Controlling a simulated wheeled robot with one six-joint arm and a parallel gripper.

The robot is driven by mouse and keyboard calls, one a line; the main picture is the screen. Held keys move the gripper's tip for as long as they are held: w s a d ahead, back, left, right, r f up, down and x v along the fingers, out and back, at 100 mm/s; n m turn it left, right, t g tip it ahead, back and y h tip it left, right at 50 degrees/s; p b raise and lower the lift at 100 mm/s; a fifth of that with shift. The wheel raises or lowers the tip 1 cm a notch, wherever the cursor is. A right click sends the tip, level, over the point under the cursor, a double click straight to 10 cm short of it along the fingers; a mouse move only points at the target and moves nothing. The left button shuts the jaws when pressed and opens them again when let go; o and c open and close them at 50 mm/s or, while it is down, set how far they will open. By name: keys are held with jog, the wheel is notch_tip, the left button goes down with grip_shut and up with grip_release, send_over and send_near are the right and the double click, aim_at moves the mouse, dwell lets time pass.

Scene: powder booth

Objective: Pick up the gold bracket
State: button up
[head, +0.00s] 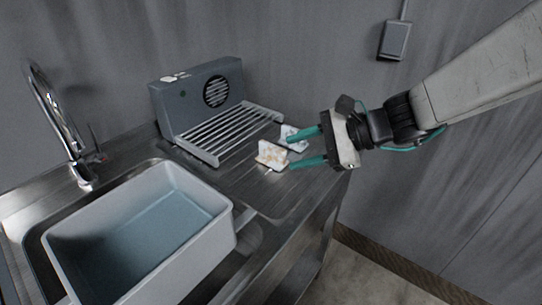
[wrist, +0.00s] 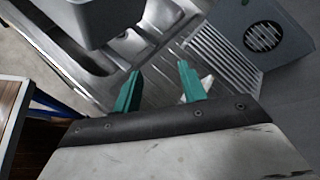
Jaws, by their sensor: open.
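A small L-shaped bracket (head: 272,154), off-white with gold-orange patches, stands on the steel drainboard (head: 240,185). It is the only gold-toned piece I see. A second bracket (head: 293,137), white with blue-grey marks, sits just behind it to the right. My gripper (head: 290,152) is open, with its teal fingers apart and pointing left at the brackets. The upper fingertip overlaps the white-grey bracket in the picture; contact is unclear. In the wrist view my gripper (wrist: 159,68) shows nothing clear between its fingers. A whitish piece (wrist: 207,83) shows beside the right finger; which bracket it is, I cannot tell.
A grey blower unit (head: 200,93) with a slatted rack (head: 222,131) stands behind the brackets. A white tub of bluish liquid (head: 230,238) sits in the sink at front left, near a tall faucet (head: 78,150). The drainboard's front part is clear.

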jog(key=w+f+m+t, duration=0.3)
jog(key=w+f+m, duration=0.2)
jog(key=w+m, duration=0.25)
jog(key=m+t+h, duration=0.1)
jog(key=m+t, duration=0.1)
jog(key=m, duration=0.2)
send_near(260, 149)
jog(key=shift+s+d+f, duration=0.1)
jog(key=shift+s+d, duration=0.1)
jog(key=shift+d, duration=0.35)
jog(key=shift+s+d, duration=0.15)
jog(key=shift+d, duration=0.45)
jog(key=shift+w+f+m, duration=0.25)
jog(key=shift+f+m, duration=0.05)
jog(key=shift+m, duration=0.05)
jog(key=shift+x, duration=0.95)
jog(key=x, duration=0.5)
jog(key=shift+w+a+r, duration=0.15)
jog(key=shift+a+r, duration=0.1)
jog(key=shift+a, duration=0.3)
jog(key=shift+t, duration=0.3)
grip_shut()
